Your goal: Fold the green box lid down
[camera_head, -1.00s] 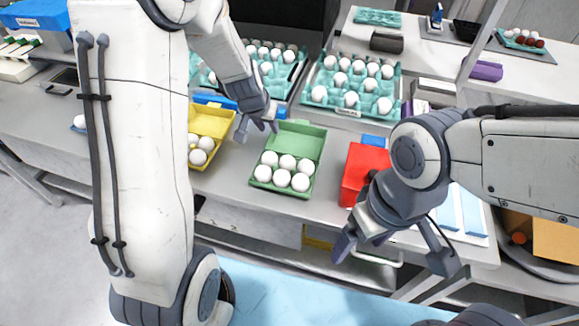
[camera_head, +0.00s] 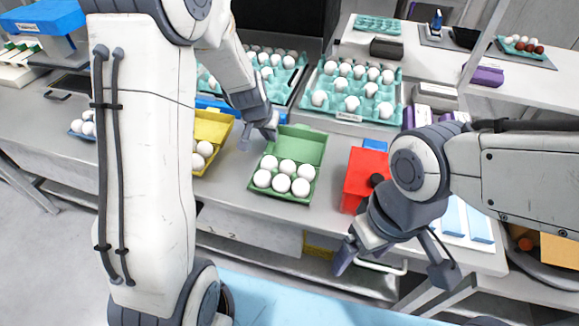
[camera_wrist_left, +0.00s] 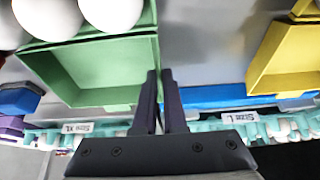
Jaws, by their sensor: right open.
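The green box (camera_head: 267,196) stands on the bench in the head view with white eggs in its base. Its lid (camera_head: 302,146) stands open at the back, leaning away. My left gripper (camera_head: 257,140) is beside the lid's left edge. In the left wrist view its fingers (camera_wrist_left: 160,75) are close together with a narrow gap, their tips at the edge of the green lid (camera_wrist_left: 95,72). Whether they touch the lid is unclear. My right gripper (camera_head: 394,264) is open and empty, in front of the red box (camera_head: 362,172).
An open yellow box (camera_head: 213,128) with eggs stands left of the green one. Teal egg trays (camera_head: 345,118) stand behind it. Blue strips (camera_head: 478,218) lie at the right. Bare bench lies in front of the green box.

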